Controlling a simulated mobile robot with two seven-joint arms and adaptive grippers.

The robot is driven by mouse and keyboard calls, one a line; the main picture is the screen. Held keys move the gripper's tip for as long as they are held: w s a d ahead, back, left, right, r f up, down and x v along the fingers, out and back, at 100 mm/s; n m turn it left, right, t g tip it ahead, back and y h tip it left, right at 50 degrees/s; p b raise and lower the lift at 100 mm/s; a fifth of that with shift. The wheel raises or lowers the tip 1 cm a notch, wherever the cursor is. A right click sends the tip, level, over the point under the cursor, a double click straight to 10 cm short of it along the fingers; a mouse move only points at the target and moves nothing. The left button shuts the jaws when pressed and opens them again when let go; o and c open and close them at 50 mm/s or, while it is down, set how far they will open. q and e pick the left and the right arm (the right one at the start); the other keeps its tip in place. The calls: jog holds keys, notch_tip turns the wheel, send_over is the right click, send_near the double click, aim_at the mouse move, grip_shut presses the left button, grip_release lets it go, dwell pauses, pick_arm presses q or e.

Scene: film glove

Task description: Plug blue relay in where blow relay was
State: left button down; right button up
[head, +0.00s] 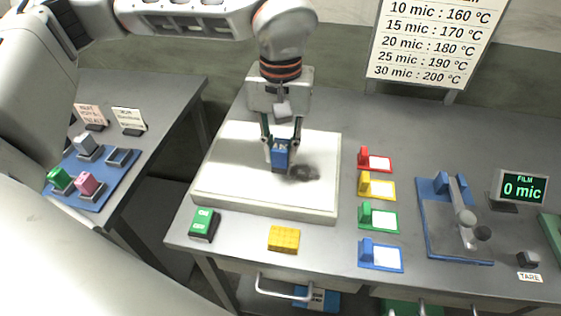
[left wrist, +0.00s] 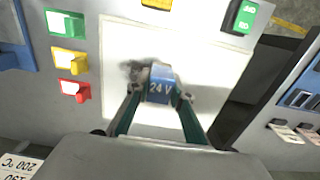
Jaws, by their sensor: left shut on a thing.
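My left gripper (head: 281,152) is shut on a blue relay (head: 280,155), over the white slab (head: 235,180) on the main table. On the left table a blue tray (head: 98,203) carries a grey relay (head: 86,145), a green relay (head: 59,179), a pink relay (head: 88,184) and an empty socket (head: 120,157). My right gripper is out of view.
A green box (head: 204,223) and a yellow block (head: 284,239) lie before the slab. Red, yellow, green and blue holders (head: 380,255) line its right side. A blue-based lever device (head: 455,220) and a film display (head: 522,187) stand further right. A gap separates the tables.

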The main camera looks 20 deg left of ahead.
aim_at(280, 164)
pick_arm(q)
notch_tip(280, 164, down, 4)
jog(key=shift+f, duration=0.1)
jog(key=c, duration=1.8)
grip_release()
